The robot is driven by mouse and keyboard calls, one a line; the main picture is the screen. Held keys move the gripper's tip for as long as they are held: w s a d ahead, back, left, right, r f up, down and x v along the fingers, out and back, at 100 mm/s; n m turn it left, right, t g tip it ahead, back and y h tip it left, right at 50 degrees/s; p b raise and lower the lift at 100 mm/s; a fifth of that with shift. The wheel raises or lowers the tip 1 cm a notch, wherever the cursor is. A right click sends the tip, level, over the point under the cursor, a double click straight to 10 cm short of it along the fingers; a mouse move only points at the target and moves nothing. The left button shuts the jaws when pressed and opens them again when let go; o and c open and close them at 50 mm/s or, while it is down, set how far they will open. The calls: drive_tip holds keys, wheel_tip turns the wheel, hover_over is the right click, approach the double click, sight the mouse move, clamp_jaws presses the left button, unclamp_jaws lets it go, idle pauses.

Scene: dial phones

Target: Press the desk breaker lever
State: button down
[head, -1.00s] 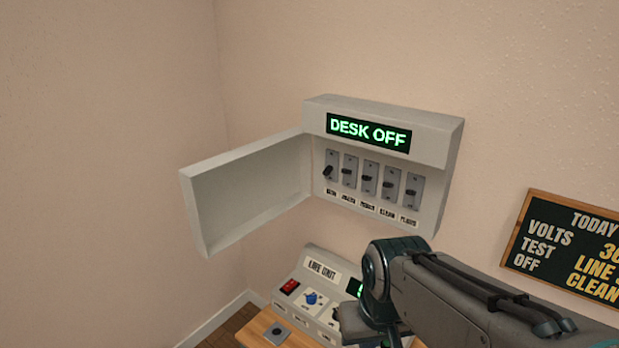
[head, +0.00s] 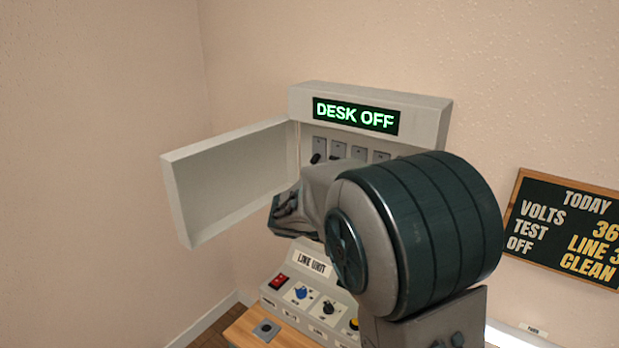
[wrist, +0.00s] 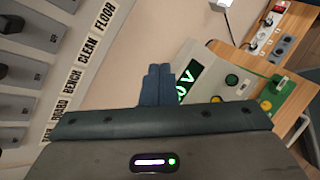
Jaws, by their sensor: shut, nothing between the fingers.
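The breaker box (head: 440,115) hangs on the wall in the head view, its door open to the left. Its green display (head: 355,115) reads DESK OFF. The leftmost lever (head: 316,158) shows a dark handle; my arm hides the lower parts of the others and the labels. In the wrist view the lever panel (wrist: 28,105) is at the left, with labels BOARD, BENCH, CLEAN and FLOOR; the desk label is not clearly readable. My gripper (wrist: 157,82) is shut and empty, beside the panel, with no lever at its fingertips.
The open door (head: 225,185) stands out left of the levers. Below the box is the line unit (head: 312,262) with a red switch and knobs, on a wooden desk (head: 245,328). A chalkboard (head: 570,230) hangs to the right.

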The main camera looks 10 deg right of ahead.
drive_tip(key=w+a+r+n+t+h+b, duration=0.1)
drive_tip(key=w+a+n+t+h+b, duration=0.1)
drive_tip(key=w+a+n+t, duration=0.7)
drive_tip(key=w+a+n+h, duration=0.1)
drive_tip(key=w+a+n, duration=0.2)
drive_tip(key=w, duration=0.4)
drive_tip(key=shift+a+t, duration=0.4)
drive_tip(key=shift+a, duration=0.2)
drive_tip(key=shift+w+r, duration=0.1)
